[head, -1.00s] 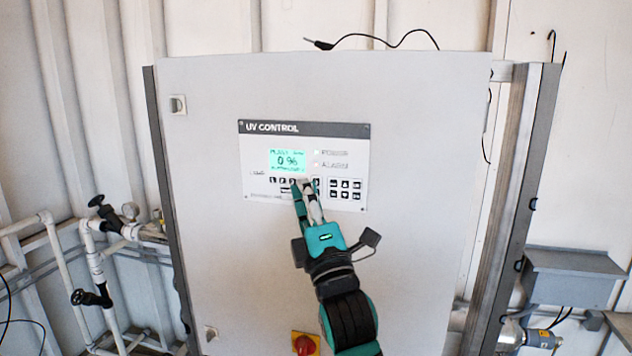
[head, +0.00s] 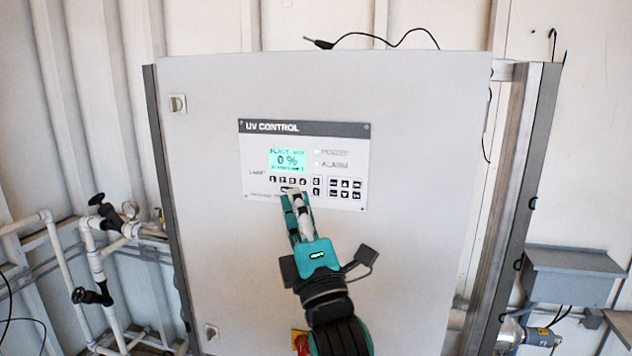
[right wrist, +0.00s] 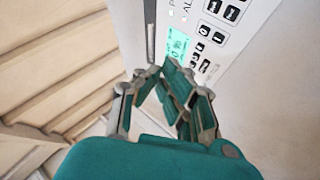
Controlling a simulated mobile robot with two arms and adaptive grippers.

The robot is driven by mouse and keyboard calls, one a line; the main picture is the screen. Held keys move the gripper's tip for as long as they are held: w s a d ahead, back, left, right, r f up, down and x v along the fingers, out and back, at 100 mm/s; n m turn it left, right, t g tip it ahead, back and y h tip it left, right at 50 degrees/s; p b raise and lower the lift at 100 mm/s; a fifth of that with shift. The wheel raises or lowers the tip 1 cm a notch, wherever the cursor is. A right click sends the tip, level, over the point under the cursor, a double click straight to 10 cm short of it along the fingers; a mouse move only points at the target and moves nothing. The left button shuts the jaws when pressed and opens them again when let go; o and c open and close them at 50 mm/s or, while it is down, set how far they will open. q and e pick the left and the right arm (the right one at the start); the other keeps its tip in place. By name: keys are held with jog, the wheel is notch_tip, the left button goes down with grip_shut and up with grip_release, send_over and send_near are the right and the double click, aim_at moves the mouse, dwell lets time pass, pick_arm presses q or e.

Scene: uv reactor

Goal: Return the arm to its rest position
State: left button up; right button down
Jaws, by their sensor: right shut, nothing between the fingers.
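My right gripper (head: 293,194) is shut and empty. In the head view its fingertips are in front of the lower edge of the key rows on the UV control panel (head: 258,186). I cannot tell whether they touch the panel. The panel's lit screen (head: 289,161) reads 0 %. In the right wrist view the shut fingers (right wrist: 158,72) point toward the panel, with the green screen (right wrist: 179,43) and dark keys (right wrist: 212,35) just beyond them. My left gripper is out of view.
The panel sits on a large grey cabinet (head: 410,150). A red knob (head: 301,343) is low on the cabinet, partly behind my right arm. White pipes with black valves (head: 92,297) stand at the left. A grey box (head: 575,275) is at the right.

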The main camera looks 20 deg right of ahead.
dwell(0.6)
